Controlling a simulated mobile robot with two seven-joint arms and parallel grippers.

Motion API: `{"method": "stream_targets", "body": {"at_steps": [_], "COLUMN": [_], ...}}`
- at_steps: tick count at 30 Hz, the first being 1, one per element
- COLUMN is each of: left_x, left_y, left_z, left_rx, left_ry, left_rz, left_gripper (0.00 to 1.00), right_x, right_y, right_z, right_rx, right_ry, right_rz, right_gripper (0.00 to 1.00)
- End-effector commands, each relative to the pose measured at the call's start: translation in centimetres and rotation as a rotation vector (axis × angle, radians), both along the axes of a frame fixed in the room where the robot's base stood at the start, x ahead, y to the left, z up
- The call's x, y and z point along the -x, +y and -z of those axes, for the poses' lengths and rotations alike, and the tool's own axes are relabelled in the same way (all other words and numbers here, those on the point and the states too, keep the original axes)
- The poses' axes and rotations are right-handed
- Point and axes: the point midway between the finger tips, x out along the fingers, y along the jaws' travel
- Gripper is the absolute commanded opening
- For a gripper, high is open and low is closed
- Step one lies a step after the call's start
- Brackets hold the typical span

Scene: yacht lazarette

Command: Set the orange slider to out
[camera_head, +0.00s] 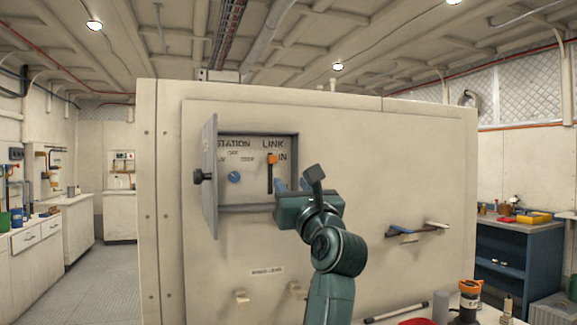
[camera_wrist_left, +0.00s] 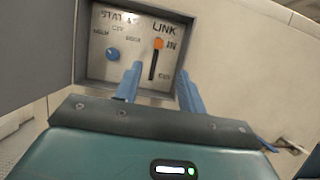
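The orange slider (camera_head: 272,158) sits at the top of a dark vertical slot under the word LINK, beside the IN label. The wrist view shows the orange slider (camera_wrist_left: 159,43) too, with a lower label by the slot's bottom end, probably OUT. My left gripper (camera_head: 292,184) is in front of the panel, below and to the right of the slider in the head view. In the left wrist view its blue fingers (camera_wrist_left: 160,72) are apart, one on each side of the slot, with nothing between them. The slider appears beyond the fingertips. My right gripper is out of view.
The recessed panel box (camera_head: 295,140) has its door (camera_head: 210,178) swung open at the left. A blue knob (camera_head: 234,177) sits left of the slot. A bench with tools stands low at right.

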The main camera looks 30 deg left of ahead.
Motion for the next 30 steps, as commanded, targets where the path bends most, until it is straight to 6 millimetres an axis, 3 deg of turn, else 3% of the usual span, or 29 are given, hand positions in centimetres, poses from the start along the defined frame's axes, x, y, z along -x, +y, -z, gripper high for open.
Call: {"method": "stream_targets", "body": {"at_steps": [18,30], "left_x": [-6.5,-7.7], "left_y": [7.8,9.1], "left_z": [-4.4,-4.9], "left_rx": [-0.004,-0.004], "left_ry": [0.003,0.002], "left_rz": [-0.005,-0.004], "left_gripper": [0.4,0.4], "right_x": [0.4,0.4], "right_y": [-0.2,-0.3], "right_z": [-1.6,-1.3], "right_rx": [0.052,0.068], "right_ry": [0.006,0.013], "right_rz": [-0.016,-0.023], "right_gripper": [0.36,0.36]}}
